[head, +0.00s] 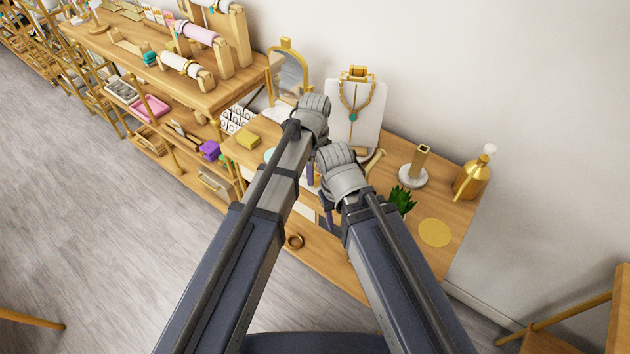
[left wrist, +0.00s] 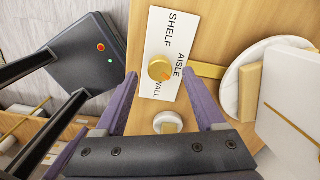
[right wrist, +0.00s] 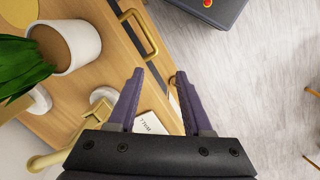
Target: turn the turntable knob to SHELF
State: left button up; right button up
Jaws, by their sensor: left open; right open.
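The gold knob (left wrist: 158,66) sits on a white label plate (left wrist: 157,22) reading SHELF, AISLE and WALL in the left wrist view. Its orange mark lies toward the AISLE and WALL side; I cannot tell which exactly. My left gripper (left wrist: 160,80) is open, its fingers on either side of the plate and knob, apart from the knob. A white round base (left wrist: 234,83) beside the plate, likely the turntable, carries a white panel (left wrist: 292,100). My right gripper (right wrist: 160,75) is open and empty near the table edge; part of the plate (right wrist: 149,127) shows behind its fingers. In the head view my arms hide the knob.
A necklace display (head: 370,125), a mirror (head: 290,75), a green plant (head: 403,199), a marble-based stand (head: 413,176) and a gold bottle (head: 472,178) stand on the table. A potted plant (right wrist: 75,45) and a gold handle (right wrist: 138,35) are near my right gripper.

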pick_arm(q)
notch_tip(320, 180, down, 2)
jog(key=shift+f+b, duration=0.25)
jog(key=shift+b, duration=0.5)
pick_arm(e)
notch_tip(320, 180, down, 3)
jog(key=shift+r, duration=0.2)
pick_arm(q)
grip_shut()
